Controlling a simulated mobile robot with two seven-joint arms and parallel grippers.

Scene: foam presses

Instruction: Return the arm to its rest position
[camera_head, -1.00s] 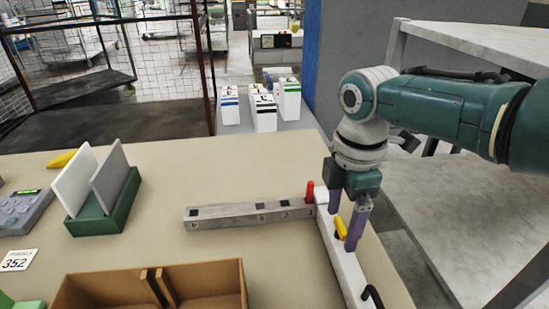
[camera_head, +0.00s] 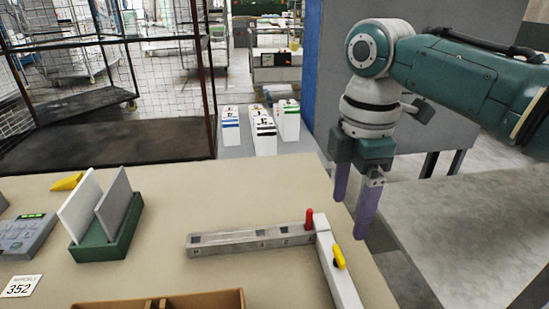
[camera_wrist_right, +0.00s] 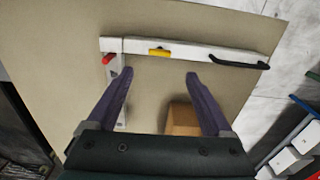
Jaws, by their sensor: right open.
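My right gripper (camera_head: 355,205) is at the right of the head view, beyond the table's right edge in the picture. Its two purple fingers point down, apart and with nothing between them. In the right wrist view the fingers (camera_wrist_right: 158,80) are spread over the table, with the white bar (camera_wrist_right: 190,52) ahead of them. My left gripper is in neither view.
A grey metal rail (camera_head: 250,241) meets the white bar on the beige table (camera_head: 230,190). Grey and white panels stand in a green holder (camera_head: 108,248) at left. A brown box (camera_head: 205,300) is at the front. White cartons (camera_head: 263,132) stand behind the table.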

